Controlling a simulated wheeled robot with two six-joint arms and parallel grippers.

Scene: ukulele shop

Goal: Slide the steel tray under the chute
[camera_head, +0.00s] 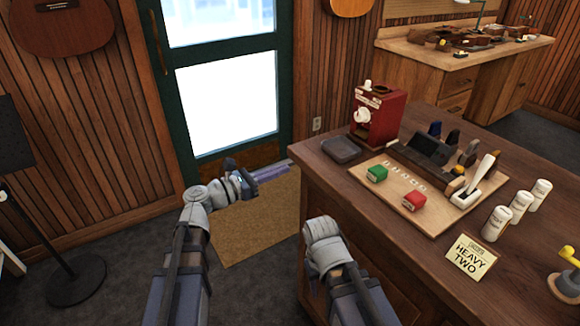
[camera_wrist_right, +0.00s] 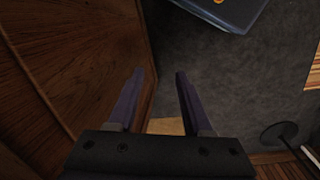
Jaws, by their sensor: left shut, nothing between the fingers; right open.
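My left gripper (camera_head: 286,164) is shut and empty, out over the floor to the left of the counter and apart from the tray. My right gripper (camera_wrist_right: 158,72) is open and empty in the wrist view, low beside a wooden panel; the head view hides its fingers.
A tan mat (camera_head: 255,225) lies before the door.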

